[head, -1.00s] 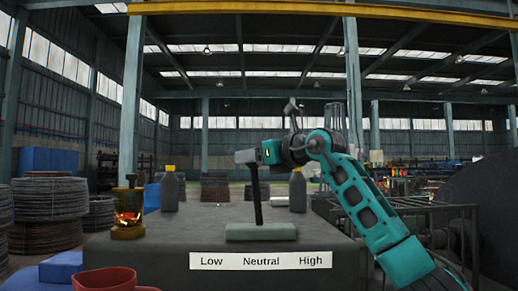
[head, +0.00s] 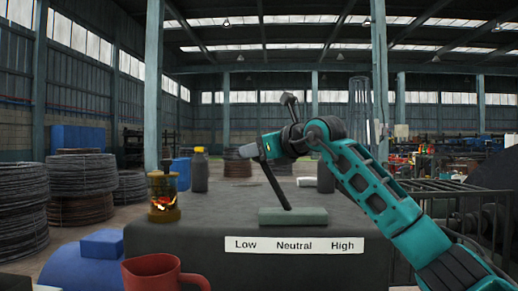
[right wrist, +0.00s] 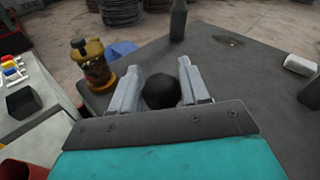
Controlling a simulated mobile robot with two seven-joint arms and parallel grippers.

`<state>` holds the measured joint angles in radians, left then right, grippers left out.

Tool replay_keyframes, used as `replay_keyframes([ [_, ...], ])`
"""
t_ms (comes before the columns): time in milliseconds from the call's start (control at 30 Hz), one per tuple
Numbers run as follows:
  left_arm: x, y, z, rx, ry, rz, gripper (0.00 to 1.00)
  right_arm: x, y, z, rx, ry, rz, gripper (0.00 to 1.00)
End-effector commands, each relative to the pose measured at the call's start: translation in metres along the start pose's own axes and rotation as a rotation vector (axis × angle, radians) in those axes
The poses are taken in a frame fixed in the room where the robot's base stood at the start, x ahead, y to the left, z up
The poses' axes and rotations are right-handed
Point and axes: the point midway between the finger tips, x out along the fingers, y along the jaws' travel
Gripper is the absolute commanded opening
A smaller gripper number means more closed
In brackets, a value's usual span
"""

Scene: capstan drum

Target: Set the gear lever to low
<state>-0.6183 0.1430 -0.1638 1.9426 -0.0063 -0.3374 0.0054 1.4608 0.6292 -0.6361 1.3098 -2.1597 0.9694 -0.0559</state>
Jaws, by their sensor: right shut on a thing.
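The gear lever (head: 275,183) is a thin black rod rising from a grey-green base block (head: 292,216) on the dark housing. It tilts left from its base, toward the "Low" end of the white label (head: 294,245), which reads Low, Neutral, High. My right gripper (head: 252,149) is shut on the top of the lever, coming in from the right. In the right wrist view, the lever's round black knob (right wrist: 162,91) sits between the two grey fingers. My left gripper does not show.
A lantern-like amber jar (head: 163,195) stands at the housing's left corner. A red mug (head: 160,272) is in front. A dark bottle (head: 199,171) stands at the back. A white cylinder (head: 306,182) lies behind the lever. Wire coils (head: 84,175) stand on the left.

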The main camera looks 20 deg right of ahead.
Motion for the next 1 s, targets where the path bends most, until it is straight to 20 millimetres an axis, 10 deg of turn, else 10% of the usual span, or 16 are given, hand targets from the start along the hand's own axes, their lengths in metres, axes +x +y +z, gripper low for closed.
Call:
replay_keyframes([
  [167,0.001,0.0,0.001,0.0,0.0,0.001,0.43,0.005,0.008,-0.009,0.003,0.022,0.018,0.0],
  [200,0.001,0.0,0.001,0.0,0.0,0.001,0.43,0.006,0.008,-0.01,0.003,0.023,0.018,0.46],
  [400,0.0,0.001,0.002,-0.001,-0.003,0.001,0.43,0.005,0.007,-0.009,0.002,0.02,0.016,0.65],
  [767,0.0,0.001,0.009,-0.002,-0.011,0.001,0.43,-0.005,0.003,-0.005,-0.001,0.011,0.008,0.65],
  [1000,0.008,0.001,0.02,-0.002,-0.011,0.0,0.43,-0.051,0.003,-0.007,-0.004,0.01,0.006,0.65],
])
